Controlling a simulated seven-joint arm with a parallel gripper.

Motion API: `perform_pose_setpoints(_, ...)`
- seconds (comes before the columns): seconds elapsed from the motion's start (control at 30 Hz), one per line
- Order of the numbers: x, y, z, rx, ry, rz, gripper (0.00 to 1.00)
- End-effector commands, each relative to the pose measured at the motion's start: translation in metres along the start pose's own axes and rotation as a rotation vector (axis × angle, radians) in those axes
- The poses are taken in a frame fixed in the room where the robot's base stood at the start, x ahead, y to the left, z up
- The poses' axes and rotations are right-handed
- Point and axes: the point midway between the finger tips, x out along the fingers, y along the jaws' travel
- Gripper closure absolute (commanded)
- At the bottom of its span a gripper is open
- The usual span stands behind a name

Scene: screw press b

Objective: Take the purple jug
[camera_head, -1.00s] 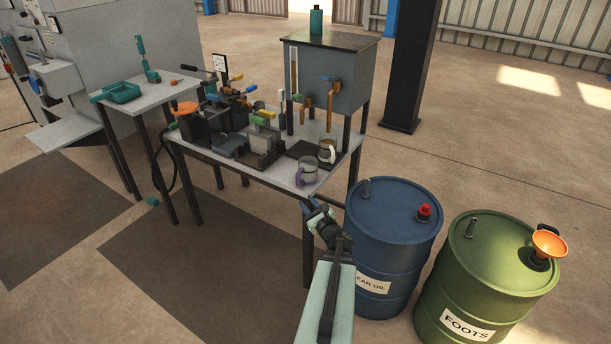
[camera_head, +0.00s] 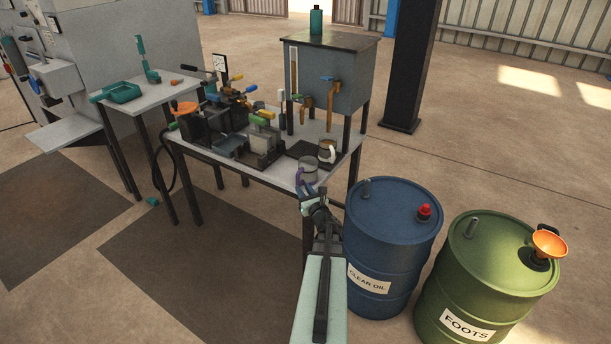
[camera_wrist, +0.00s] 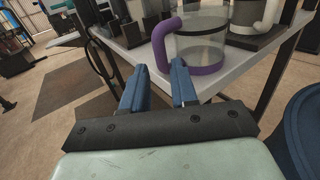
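The purple jug (camera_head: 309,168) is a clear vessel with a purple handle and a purple base band. It stands upright near the front right corner of the grey table. In the wrist view the jug (camera_wrist: 206,56) is just ahead, its purple handle on the left side, facing me. My gripper (camera_head: 305,186) is at the table's front edge, close to the handle. In the wrist view my gripper (camera_wrist: 160,75) has its two blue fingers apart, with the lower handle beyond and between their tips. I cannot tell whether a finger touches the handle.
A similar jug with a white handle (camera_head: 327,151) stands just behind, under the grey tank (camera_head: 330,85) with its taps. The press (camera_head: 235,125) fills the table's left part. A blue drum (camera_head: 395,230) stands close on the right, a green drum (camera_head: 490,270) beyond it.

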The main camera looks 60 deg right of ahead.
Motion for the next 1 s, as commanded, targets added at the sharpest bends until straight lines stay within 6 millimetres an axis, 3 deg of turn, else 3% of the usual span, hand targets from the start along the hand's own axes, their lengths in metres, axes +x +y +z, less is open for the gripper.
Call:
perform_pose_setpoints(0.33, 0.024, -0.001, -0.001, -0.001, 0.0, 0.0, 0.72)
perform_pose_setpoints(0.63, 0.062, -0.002, -0.002, -0.001, 0.0, 0.001, 0.72)
perform_pose_setpoints(0.9, 0.064, -0.001, -0.001, -0.001, 0.0, 0.0, 0.72)
perform_pose_setpoints(1.0, 0.064, -0.001, -0.001, -0.001, 0.0, 0.0, 0.81)
